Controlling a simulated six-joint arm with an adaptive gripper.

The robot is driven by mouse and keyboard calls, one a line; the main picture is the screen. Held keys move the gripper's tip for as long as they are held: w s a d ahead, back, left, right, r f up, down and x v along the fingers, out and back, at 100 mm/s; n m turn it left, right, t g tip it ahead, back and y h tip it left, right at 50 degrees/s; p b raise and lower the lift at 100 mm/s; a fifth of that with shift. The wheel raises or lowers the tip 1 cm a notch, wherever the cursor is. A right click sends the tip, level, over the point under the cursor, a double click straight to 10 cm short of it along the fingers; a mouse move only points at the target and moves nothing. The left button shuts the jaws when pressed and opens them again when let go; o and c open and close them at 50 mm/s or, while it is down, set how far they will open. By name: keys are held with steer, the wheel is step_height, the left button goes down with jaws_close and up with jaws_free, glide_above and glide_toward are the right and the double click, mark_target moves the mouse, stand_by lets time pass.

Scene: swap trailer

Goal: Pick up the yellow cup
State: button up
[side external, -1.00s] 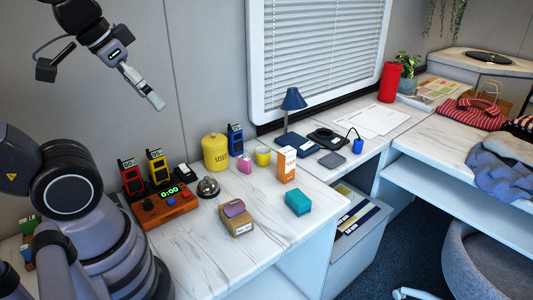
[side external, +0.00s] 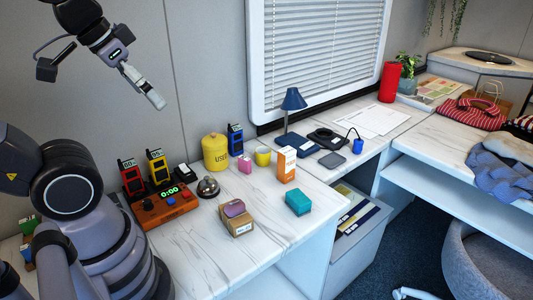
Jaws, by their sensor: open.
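The yellow cup (side external: 263,156) is small and stands on the white marbled desk, right of a large yellow canister marked "USED" (side external: 216,153). A pink item (side external: 245,165) stands close on its left and an orange-and-white box (side external: 287,165) on its right. My gripper (side external: 157,101) is high at the upper left, in the air before the wall, well away from the cup. It is open with nothing in it; its fingers look small from this side.
A red timer box (side external: 166,206), a bell (side external: 207,187), a brown box with a purple item (side external: 234,207) on top and a teal box (side external: 299,202) stand on the desk. A blue device (side external: 235,139) and a blue lamp (side external: 292,100) stand behind. The desk's front left is clear.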

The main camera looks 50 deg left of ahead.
mark_target(268, 150)
steer(key=w+a+f+n+t+y, duration=0.1)
steer(key=w+a, duration=0.2)
steer(key=w, duration=0.7)
steer(key=w+a+f+t+y, duration=0.1)
steer(key=w+a, duration=0.2)
steer(key=w, duration=0.6)
steer(key=w+a+f+t, duration=0.2)
steer(key=w+a+f, duration=0.5)
steer(key=w, duration=0.5)
steer(key=w+a+f+t, duration=0.1)
steer(key=a+f, duration=0.2)
steer(key=f, duration=0.6)
steer(key=w+a+f+t, duration=0.1)
steer(key=w+a+f, duration=0.1)
steer(key=f, duration=0.7)
steer(key=w+a+f+n+t, duration=0.1)
steer(key=a+f, duration=0.3)
steer(key=f, duration=0.5)
steer(key=shift+w+t+y, duration=0.3)
steer(key=shift+w, duration=0.3)
steer(key=x, duration=0.5)
steer(key=shift+f, duration=0.15)
